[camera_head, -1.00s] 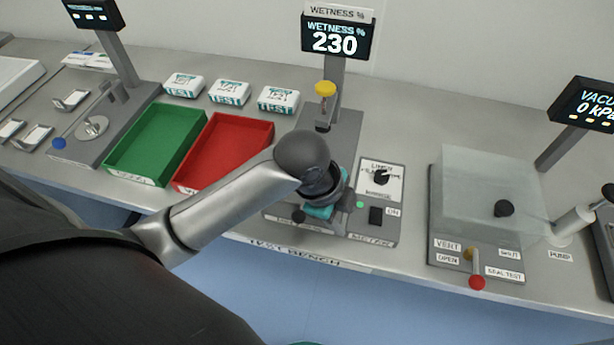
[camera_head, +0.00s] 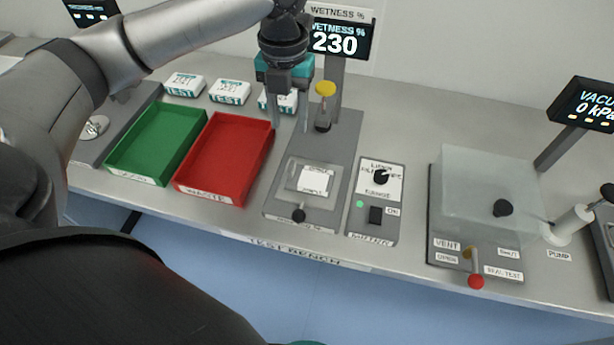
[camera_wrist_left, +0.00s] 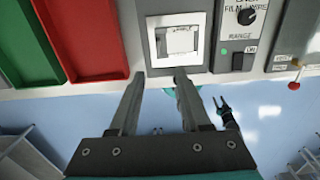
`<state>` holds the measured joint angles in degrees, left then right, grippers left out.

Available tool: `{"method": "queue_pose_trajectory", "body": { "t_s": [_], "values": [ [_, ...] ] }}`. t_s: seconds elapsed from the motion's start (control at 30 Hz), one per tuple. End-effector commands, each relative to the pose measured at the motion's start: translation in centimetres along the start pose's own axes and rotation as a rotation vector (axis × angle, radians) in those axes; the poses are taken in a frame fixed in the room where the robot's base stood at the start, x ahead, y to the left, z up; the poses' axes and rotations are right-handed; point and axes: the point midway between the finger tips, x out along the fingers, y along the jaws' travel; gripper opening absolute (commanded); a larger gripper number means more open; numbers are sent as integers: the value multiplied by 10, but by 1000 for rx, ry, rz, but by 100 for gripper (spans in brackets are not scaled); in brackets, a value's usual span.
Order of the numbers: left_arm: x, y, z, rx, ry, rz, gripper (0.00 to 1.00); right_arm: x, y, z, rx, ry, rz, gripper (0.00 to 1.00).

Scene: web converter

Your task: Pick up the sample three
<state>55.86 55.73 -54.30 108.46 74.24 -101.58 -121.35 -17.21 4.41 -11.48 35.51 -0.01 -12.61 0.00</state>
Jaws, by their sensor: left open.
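Three white packs with teal TEST lettering stand in a row at the back of the bench: the left one (camera_head: 184,84), the middle one (camera_head: 230,92) and the right one (camera_head: 284,105). No number is readable on them. My left gripper (camera_head: 289,127) is open, pointing down, in front of the right pack and partly hiding it. Its fingers are apart and empty, also in the left wrist view (camera_wrist_left: 158,77). The packs are out of the left wrist view. A small dark pronged shape (camera_wrist_left: 224,108), probably my right gripper, shows below the bench there.
A green tray (camera_head: 155,180) and a red tray (camera_head: 215,194) lie left of the wetness tester (camera_head: 335,150), with its yellow-topped knob (camera_head: 325,89) close right of the gripper. A clear vacuum chamber (camera_head: 480,190) stands at the right.

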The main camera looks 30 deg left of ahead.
Motion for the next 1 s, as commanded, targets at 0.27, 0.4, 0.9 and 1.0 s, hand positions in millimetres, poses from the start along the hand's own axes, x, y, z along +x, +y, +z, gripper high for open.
{"method": "queue_pose_trajectory", "body": {
  "t_s": [0.27, 0.4, 0.9, 1.0],
  "values": [
    [60, 0, -2, -1, 6, 2, 48, 8, 0, 1, 0, 0, 0, 50],
    [83, 0, -2, -1, 4, 1, 48, 10, 1, 1, 0, -1, 1, 50],
    [137, 3, -5, -1, 3, 1, 48, 15, 2, 2, -1, -1, 3, 50],
    [145, 3, -5, 0, 1, 1, 48, 16, 2, 2, -1, -1, 3, 50]
  ]
}}
